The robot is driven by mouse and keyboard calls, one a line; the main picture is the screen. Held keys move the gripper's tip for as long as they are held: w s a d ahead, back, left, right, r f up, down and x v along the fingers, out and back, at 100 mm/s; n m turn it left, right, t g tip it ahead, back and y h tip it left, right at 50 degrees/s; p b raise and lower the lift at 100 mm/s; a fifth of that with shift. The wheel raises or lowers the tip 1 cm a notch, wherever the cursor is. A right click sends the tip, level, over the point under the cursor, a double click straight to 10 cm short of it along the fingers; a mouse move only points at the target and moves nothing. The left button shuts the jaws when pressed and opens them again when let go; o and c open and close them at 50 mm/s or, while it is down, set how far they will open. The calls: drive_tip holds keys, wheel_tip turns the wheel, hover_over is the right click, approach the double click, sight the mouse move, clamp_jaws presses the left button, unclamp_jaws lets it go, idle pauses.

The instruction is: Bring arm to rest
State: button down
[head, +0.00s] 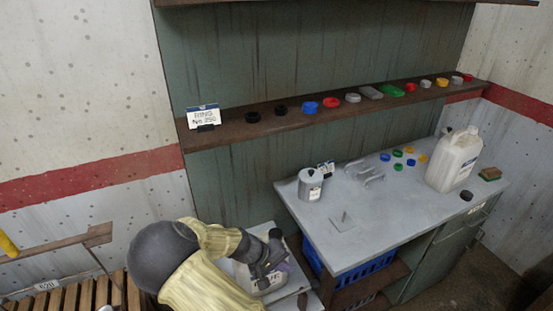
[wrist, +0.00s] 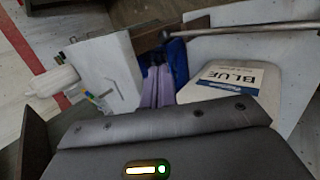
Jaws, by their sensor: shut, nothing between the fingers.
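My arm, in a pale yellow cover with dark joints, is folded low in front of the bench in the head view. My gripper (head: 280,266) points down and away from me, just over a white labelled container (head: 258,283) on a small low table. In the wrist view, the purple fingers of my gripper (wrist: 157,88) are together with nothing between them. The white container, with a label reading "BLUE" (wrist: 232,78), is to their right. I cannot tell whether my gripper touches the container.
The grey bench (head: 390,207) stands to the right, with a metal can (head: 310,184), a white jug (head: 453,160) and several small coloured rings. A blue crate (head: 368,270) is beneath it. A brown shelf (head: 228,131) with more rings crosses above. A slatted wooden bench (head: 88,294) is at left.

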drive_tip(key=s+d+r+m+y, duration=0.2)
drive_tip(key=s+d+r+y, duration=0.2)
drive_tip(key=s+r, duration=0.3)
drive_tip(key=s+d+r+m+y, duration=0.2)
drive_tip(key=s+d+r, duration=0.4)
drive_tip(key=r, duration=0.4)
drive_tip(key=shift+s+d+r+t+y, duration=0.2)
drive_tip(key=shift+s+d+t+y, duration=0.2)
drive_tip(key=shift+y, duration=0.5)
